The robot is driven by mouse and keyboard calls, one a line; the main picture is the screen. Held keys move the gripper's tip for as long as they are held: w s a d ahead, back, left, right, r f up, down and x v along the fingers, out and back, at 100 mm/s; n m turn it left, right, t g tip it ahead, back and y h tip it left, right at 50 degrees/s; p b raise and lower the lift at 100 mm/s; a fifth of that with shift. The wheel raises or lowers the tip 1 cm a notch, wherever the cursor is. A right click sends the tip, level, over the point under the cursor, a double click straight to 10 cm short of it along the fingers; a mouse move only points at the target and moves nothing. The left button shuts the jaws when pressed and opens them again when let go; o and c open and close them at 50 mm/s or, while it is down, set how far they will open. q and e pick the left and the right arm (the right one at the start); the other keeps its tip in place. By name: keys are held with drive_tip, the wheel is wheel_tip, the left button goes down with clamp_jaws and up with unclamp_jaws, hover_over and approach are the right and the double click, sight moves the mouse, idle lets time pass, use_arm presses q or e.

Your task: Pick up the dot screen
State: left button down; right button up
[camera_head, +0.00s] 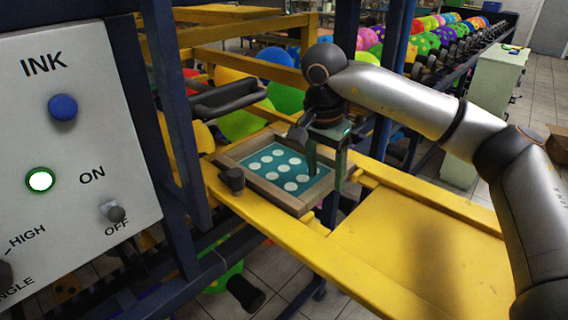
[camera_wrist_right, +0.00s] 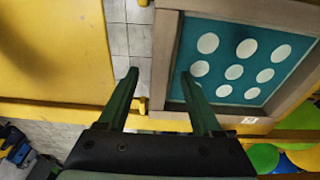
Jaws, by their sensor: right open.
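The dot screen (camera_head: 250,171) is a wooden-framed teal panel with several white dots, resting on the yellow frame in the middle of the head view. It also fills the upper right of the right wrist view (camera_wrist_right: 224,85). My right gripper (camera_head: 325,180) is open and points down at the screen's right side. In the wrist view the fingers (camera_wrist_right: 159,76) are apart, with the screen's near wooden side rail between them; one finger is over the teal panel, the other over the gap outside. I cannot tell whether they touch it. My left gripper is not in view.
A grey panel (camera_head: 75,135) with ink controls stands at the left. A dark handle-like bar (camera_head: 229,99) lies behind the screen and a dark knob (camera_head: 232,180) sits at its left corner. Yellow beams surround it. A bare yellow plate (camera_head: 420,235) lies to the right.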

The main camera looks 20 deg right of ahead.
drive_tip(key=shift+d+f, duration=0.1)
drive_tip(key=shift+f, duration=0.6)
clamp_jaws()
drive_tip(key=shift+r, duration=0.1)
